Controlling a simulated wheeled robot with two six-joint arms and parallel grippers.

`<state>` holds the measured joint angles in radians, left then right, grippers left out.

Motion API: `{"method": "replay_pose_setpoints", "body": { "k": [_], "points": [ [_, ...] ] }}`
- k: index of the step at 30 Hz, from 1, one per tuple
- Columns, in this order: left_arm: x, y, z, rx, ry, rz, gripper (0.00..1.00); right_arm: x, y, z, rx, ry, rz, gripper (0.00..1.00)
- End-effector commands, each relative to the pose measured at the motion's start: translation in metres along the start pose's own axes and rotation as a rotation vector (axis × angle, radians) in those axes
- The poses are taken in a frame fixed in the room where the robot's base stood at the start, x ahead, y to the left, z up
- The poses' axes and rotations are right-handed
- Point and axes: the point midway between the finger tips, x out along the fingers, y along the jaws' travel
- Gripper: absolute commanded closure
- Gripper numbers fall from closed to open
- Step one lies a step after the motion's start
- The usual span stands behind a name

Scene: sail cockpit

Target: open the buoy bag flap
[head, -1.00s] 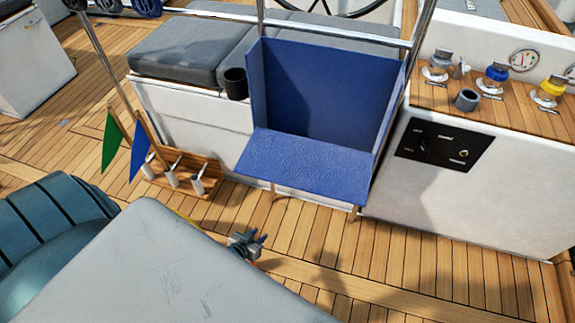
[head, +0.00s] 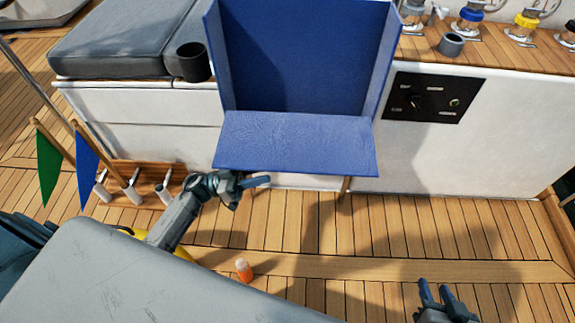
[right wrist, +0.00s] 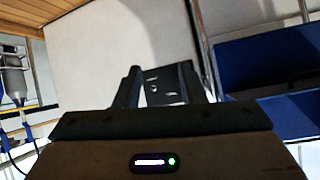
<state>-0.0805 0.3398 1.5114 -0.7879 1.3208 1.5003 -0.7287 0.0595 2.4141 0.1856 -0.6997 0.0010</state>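The blue buoy bag (head: 305,55) stands against the white cockpit bench, its front open and its inside showing empty. Its blue flap (head: 295,142) is folded out toward me, sloping slightly down. My left gripper (head: 262,181) is just below the flap's front edge, left of its middle. Whether it touches the flap or how wide its fingers are, I cannot tell. My right gripper (head: 436,292) is low over the deck at the front right, away from the bag. Its fingers are apart and empty, also in the right wrist view (right wrist: 160,85).
Green (head: 47,168) and blue (head: 87,172) flags stand in a wooden rack at left. An orange cylinder (head: 243,271) stands on the deck. A black cup (head: 192,62) is left of the bag; a dark switch panel (head: 434,97) is right. The deck in front is mostly clear.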

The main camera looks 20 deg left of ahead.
Motion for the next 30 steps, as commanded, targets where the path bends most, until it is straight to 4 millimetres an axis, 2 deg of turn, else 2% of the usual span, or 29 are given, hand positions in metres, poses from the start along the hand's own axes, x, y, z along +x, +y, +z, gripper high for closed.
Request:
{"method": "replay_pose_setpoints", "body": {
  "k": [1, 6, 12, 16, 24, 25, 29, 30],
  "points": [
    [0.012, 0.0, -0.001, 0.001, 0.006, 0.0, 0.69, -0.001, 0.0, 0.003, 0.003, -0.016, 0.0, 0.64],
    [0.045, 0.0, -0.001, 0.001, 0.006, -0.001, 0.69, -0.004, -0.001, 0.013, 0.009, -0.063, -0.003, 0.64],
    [0.071, 0.0, 0.0, 0.0, 0.004, -0.003, 0.69, -0.005, -0.002, 0.019, 0.012, -0.09, -0.004, 0.64],
    [0.078, -0.001, 0.0, 0.001, 0.003, -0.003, 0.69, -0.005, -0.002, 0.02, 0.012, -0.095, -0.004, 0.64],
    [0.08, -0.001, 0.0, 0.0, 0.002, -0.004, 0.69, -0.005, -0.002, 0.02, 0.012, -0.097, -0.004, 0.64],
    [0.08, -0.001, 0.0, 0.0, 0.002, -0.004, 0.71, -0.005, -0.002, 0.02, 0.012, -0.098, -0.004, 0.64],
    [0.08, -0.001, 0.0, 0.0, 0.002, -0.004, 0.97, -0.005, -0.002, 0.02, 0.012, -0.098, -0.004, 0.64],
    [0.08, -0.001, 0.0, 0.0, 0.002, -0.004, 1.0, -0.005, -0.002, 0.02, 0.012, -0.098, -0.004, 0.64]
  ]
}}
